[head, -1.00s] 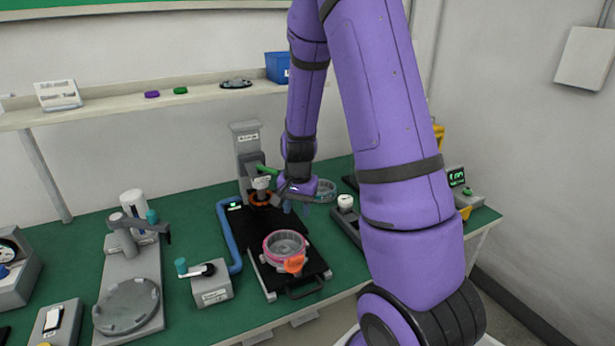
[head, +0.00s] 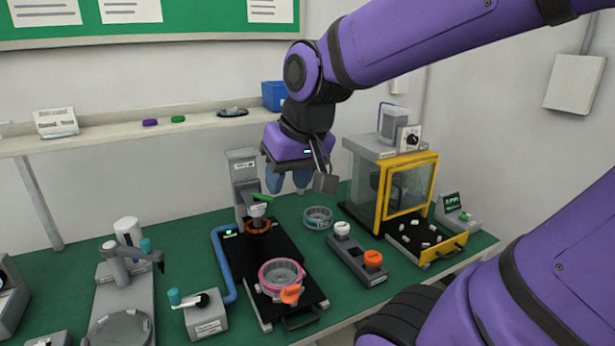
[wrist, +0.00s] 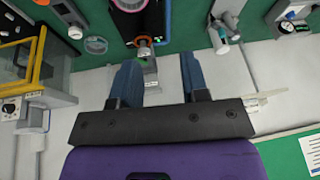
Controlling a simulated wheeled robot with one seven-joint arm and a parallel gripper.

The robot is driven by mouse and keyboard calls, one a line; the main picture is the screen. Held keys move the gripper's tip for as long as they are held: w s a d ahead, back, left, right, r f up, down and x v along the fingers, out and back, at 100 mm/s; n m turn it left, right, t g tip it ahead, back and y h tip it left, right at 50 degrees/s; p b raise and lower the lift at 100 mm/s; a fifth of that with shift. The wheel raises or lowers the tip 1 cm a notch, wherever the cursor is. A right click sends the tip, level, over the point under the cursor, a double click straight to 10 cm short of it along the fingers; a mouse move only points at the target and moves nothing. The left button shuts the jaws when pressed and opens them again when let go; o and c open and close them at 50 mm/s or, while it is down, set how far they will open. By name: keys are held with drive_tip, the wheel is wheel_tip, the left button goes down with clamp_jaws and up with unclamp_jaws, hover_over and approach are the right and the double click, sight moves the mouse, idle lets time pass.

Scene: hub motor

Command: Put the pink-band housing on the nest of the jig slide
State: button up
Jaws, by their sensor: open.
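The pink-band housing (head: 281,273) is a round, clear-walled ring with a pink band. It sits at the front of the black jig slide (head: 258,253), close behind an orange knob (head: 290,294). Whether it is fully seated on the nest I cannot tell. My gripper (head: 288,185) is raised above the back of the bench, well away from the housing, with its blue fingers pointing down. In the wrist view my gripper (wrist: 158,82) has its fingers wide apart with nothing between them. The slide (wrist: 135,22) also shows at the top there.
A grey press (head: 244,180) stands at the slide's far end. A teal-banded housing (head: 318,217) lies right of it. A two-button box (head: 357,255) and a yellow-framed enclosure (head: 408,190) stand further right. A lever box (head: 207,313) is left of the slide.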

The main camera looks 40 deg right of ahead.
drive_tip(key=s+a+r+n, duration=0.1)
drive_tip(key=s+r+n, duration=0.1)
drive_tip(key=s, duration=0.4)
drive_tip(key=shift+s+a+r+t, duration=0.15)
drive_tip(key=shift+a+r+t, duration=0.1)
drive_tip(key=shift+t, duration=0.15)
idle(0.8)
